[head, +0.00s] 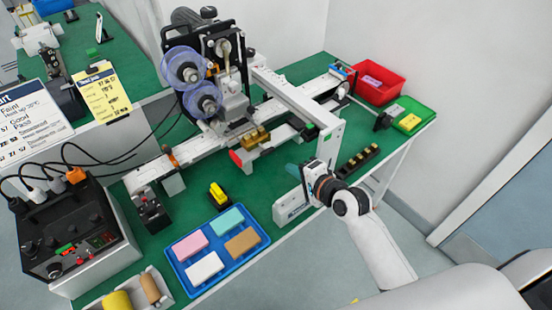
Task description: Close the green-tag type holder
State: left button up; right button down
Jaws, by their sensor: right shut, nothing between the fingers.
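A small green tag (309,131) shows at the right end of a rail piece on the coding machine, by a white upright frame. I take it as the green-tag type holder; its exact open or shut state is too small to tell. A red tag (236,157) marks the left end of the same piece, with a brass block (256,137) above it. My right gripper (292,171) is in front of the machine, below and left of the green tag, apart from it. It is shut and empty. My left gripper is out of view.
A black rack with brass pieces (358,160) lies right of my right gripper. A blue tray (181,268) of coloured blocks and a control box (75,235) stand left. A red bin (395,88) and green tray (428,113) stand back right.

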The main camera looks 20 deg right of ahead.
aim_at(268, 152)
jog(key=x, duration=0.8)
jog(key=shift+w+p, duration=0.2)
jog(key=shift+p, duration=0.15)
jog(key=shift+a+f, duration=0.1)
jog(key=shift+f, duration=0.05)
jog(key=w, duration=0.2)
jog(key=w+a, duration=0.1)
jog(key=shift+w+a, duration=0.15)
jog(key=shift+w, duration=0.25)
jog(key=shift+s, duration=0.15)
